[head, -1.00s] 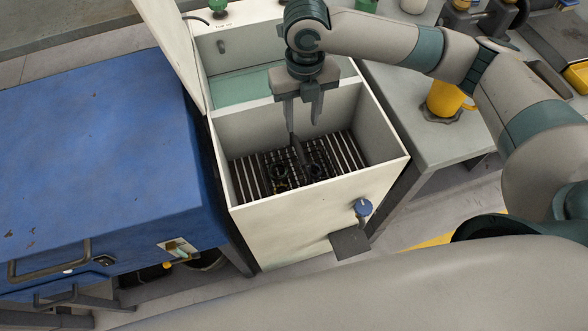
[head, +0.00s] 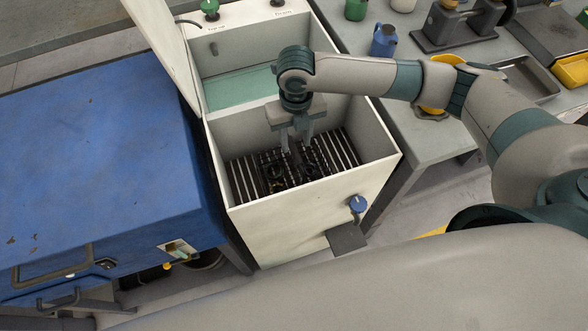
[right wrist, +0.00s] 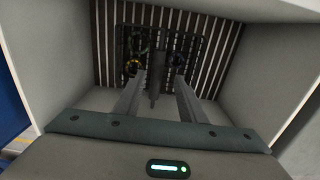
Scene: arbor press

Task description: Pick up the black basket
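The black basket (head: 273,176) sits on the slatted floor of the open white tank. It also shows in the right wrist view (right wrist: 201,47), with an upright dark handle (right wrist: 157,72) at its middle. Small ring-like parts, one of them yellowish, appear to lie in it. My right gripper (head: 294,149) points down inside the tank, above the basket. In the right wrist view its two fingers (right wrist: 158,82) are apart, with the handle showing between them but not clamped. The fingers partly hide the basket in the head view. My left gripper is not in view.
The white tank (head: 315,190) has walls close around my right gripper and a raised lid at its left. A greenish basin (head: 235,90) lies behind. A blue cabinet (head: 100,160) stands left. A grey bench (head: 425,140) with a blue jug (head: 384,41) stands right.

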